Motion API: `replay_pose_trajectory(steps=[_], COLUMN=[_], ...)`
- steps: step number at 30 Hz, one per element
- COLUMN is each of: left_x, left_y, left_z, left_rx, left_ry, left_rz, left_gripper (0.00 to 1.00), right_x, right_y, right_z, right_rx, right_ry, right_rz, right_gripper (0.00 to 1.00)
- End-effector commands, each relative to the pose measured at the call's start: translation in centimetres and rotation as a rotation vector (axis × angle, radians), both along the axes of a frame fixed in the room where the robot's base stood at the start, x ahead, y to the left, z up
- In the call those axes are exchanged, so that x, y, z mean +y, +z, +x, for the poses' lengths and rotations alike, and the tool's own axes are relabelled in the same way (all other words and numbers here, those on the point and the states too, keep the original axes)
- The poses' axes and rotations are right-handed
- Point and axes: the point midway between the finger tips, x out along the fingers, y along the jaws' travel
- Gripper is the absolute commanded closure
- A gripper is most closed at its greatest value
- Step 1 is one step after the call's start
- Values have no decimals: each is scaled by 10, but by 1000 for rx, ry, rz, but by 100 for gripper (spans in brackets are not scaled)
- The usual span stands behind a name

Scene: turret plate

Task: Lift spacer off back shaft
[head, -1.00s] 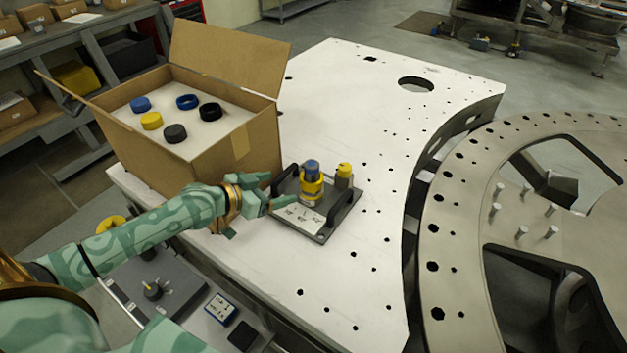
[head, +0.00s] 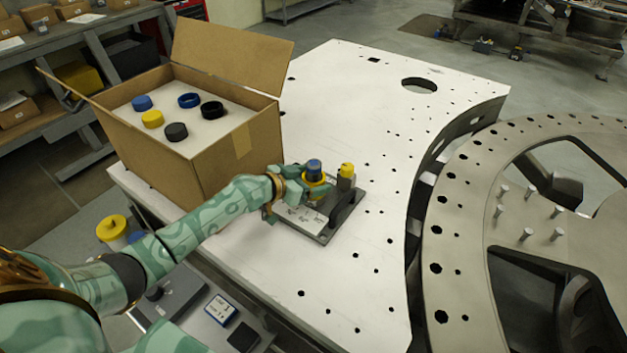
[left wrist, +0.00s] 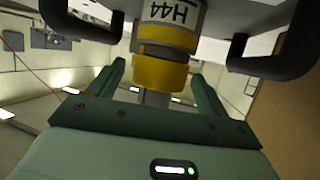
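A dark fixture plate (head: 325,236) with black handles stands on the white table. It carries two upright stacks. The left stack has a blue top (head: 314,165) and a yellow ring (head: 313,178) below it. The right stack is greyish with a yellow top (head: 347,169). My left gripper (head: 318,190) is at the left stack, its fingers partly hiding the lower part. In the left wrist view a yellow ring (left wrist: 160,72) and a pale collar marked H44 (left wrist: 168,18) lie between the open fingers, with gaps on both sides. My right gripper is not in view.
An open cardboard box (head: 228,160) with blue, yellow and black rings and caps on a white insert stands left of the fixture. The black handle (left wrist: 275,55) is close by in the left wrist view. The white table (head: 370,130) is clear behind and right.

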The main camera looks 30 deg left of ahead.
Motion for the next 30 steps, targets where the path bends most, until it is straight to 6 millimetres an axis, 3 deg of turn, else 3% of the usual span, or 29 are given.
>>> replay_pose_trajectory(steps=[1, 5, 14, 24, 30], left_x=[0, 0, 0, 0, 0], left_y=[0, 0, 4, 73, 98], left_z=[0, 0, 0, 0, 0], left_rx=[0, 0, -1, -5, -2], left_ry=[0, 0, 0, -2, -1], left_rz=[0, 0, 0, 3, -1], left_gripper=[37, 71, 70, 70, 70], right_x=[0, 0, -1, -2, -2], right_y=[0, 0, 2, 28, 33], right_z=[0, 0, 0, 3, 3], right_rx=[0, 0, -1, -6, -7], right_ry=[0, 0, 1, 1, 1], right_rz=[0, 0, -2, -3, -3], right_gripper=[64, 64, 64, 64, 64])
